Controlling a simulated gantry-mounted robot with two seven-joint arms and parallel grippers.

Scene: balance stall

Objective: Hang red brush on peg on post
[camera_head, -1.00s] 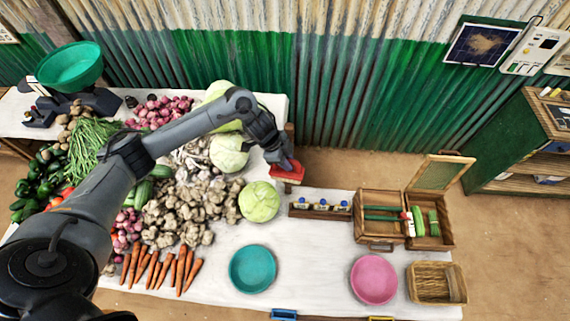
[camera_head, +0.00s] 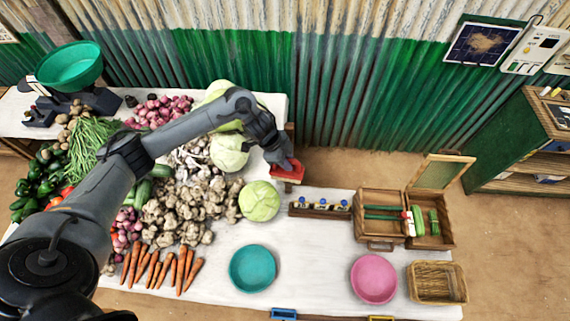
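The red brush (camera_head: 288,174) is at the tips of my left gripper (camera_head: 284,163), near the back edge of the table, right of the cabbages. My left gripper appears shut on it; the hand covers part of the brush and the fingers are hard to make out. A brown wooden post (camera_head: 290,129) shows in part just behind the gripper. The peg cannot be made out. I cannot tell whether the brush touches the post. My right gripper is not in view.
A cabbage (camera_head: 260,201) and a small bottle rack (camera_head: 320,214) lie close in front of the brush. A corrugated wall (camera_head: 370,110) rises behind.

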